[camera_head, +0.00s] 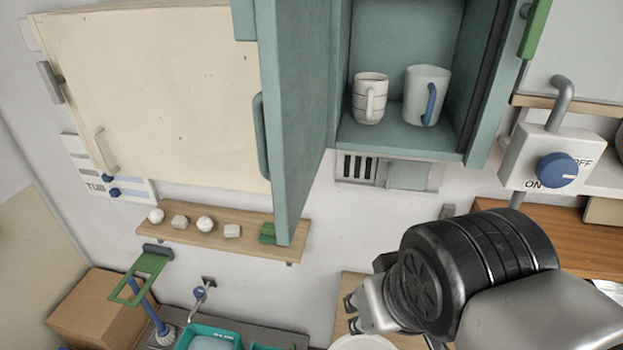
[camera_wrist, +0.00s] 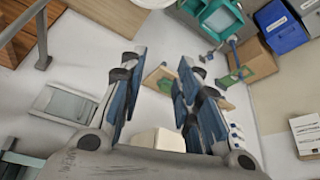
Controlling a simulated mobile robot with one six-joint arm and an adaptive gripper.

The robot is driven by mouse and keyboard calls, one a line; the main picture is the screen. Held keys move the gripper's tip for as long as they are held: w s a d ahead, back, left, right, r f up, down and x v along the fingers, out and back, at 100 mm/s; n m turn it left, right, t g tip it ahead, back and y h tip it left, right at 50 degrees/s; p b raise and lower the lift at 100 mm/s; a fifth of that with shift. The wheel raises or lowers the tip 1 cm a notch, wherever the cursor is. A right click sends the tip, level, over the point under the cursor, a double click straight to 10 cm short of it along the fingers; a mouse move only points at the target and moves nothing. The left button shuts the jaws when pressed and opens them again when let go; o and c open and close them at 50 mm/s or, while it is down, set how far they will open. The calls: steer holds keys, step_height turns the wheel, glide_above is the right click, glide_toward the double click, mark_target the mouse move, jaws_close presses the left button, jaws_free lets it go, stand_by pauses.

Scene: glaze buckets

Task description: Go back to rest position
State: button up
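My gripper (camera_wrist: 158,88) is open and empty in the wrist view, its two blue-padded fingers standing apart with only background between them. In the head view my arm reaches in at the lower right, and the part of the gripper (camera_head: 358,312) that shows is below the open cabinet. Nothing is seen held in it.
An open teal cabinet (camera_head: 400,138) holds two mugs, a striped one (camera_head: 369,98) and one with a blue handle (camera_head: 426,95). Its door (camera_head: 298,120) swings outward. A wooden shelf (camera_head: 190,238) carries small pieces. A switch box (camera_head: 548,160) hangs right.

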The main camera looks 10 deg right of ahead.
steer(key=shift+s+a+f, duration=0.1)
steer(key=shift+s+f, duration=0.25)
steer(key=shift+f, duration=0.2)
steer(key=shift+s+a+f, duration=0.1)
steer(key=shift+s+f, duration=0.25)
steer(key=shift+f, duration=0.2)
steer(key=shift+f, duration=0.1)
step_height(320, 180, down, 28)
steer(key=b, duration=2.8)
